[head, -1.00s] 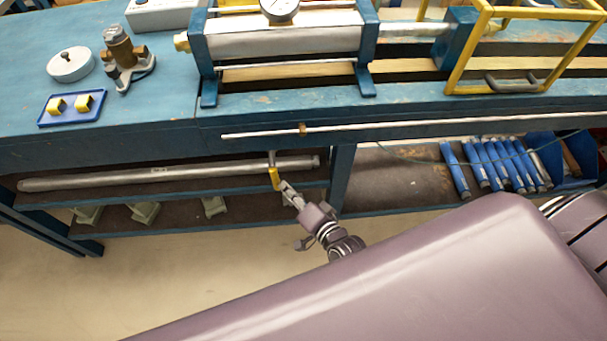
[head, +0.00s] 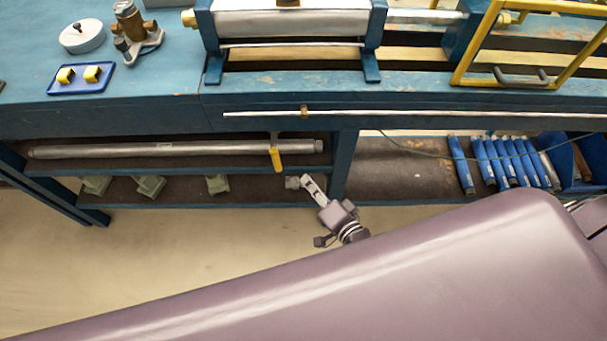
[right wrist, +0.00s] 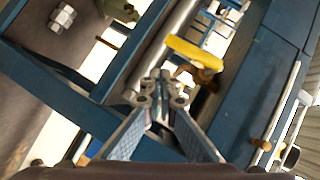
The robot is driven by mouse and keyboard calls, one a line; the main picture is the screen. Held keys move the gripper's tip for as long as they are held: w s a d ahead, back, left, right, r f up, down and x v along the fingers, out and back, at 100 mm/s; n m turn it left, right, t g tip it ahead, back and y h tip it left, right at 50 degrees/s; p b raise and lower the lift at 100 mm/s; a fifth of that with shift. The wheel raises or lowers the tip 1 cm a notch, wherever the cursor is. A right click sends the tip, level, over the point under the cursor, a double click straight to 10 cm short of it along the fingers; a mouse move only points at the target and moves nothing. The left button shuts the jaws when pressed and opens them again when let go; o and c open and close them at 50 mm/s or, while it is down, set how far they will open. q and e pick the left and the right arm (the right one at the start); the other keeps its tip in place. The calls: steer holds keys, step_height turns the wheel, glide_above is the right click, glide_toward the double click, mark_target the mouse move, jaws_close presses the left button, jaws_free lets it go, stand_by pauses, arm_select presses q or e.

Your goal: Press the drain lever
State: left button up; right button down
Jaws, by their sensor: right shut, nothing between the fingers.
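The drain lever (head: 276,160) has a yellow handle and hangs below the front edge of the blue bench, in front of the shelf. In the right wrist view its yellow handle (right wrist: 200,53) lies just beyond my fingertips, and a brass fitting shows beside it. My right gripper (head: 307,182) is below and to the right of the lever in the head view, apart from it. It also shows in the right wrist view (right wrist: 160,78), with its fingertips together and nothing between them. My left gripper is not in view.
A long metal pipe (head: 180,149) lies on the upper shelf behind the lever. A thin white pipe (head: 400,114) runs along the bench front. A blue leg (head: 343,165) stands right of the lever. Several blue-handled tools (head: 505,162) lie at the right.

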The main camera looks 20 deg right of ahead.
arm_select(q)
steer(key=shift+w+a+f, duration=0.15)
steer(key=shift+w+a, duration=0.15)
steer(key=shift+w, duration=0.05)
arm_select(e)
steer(key=s+d, duration=0.2)
steer(key=s, duration=0.3)
steer(key=shift+s, duration=0.4)
steer(key=shift+r, duration=0.1)
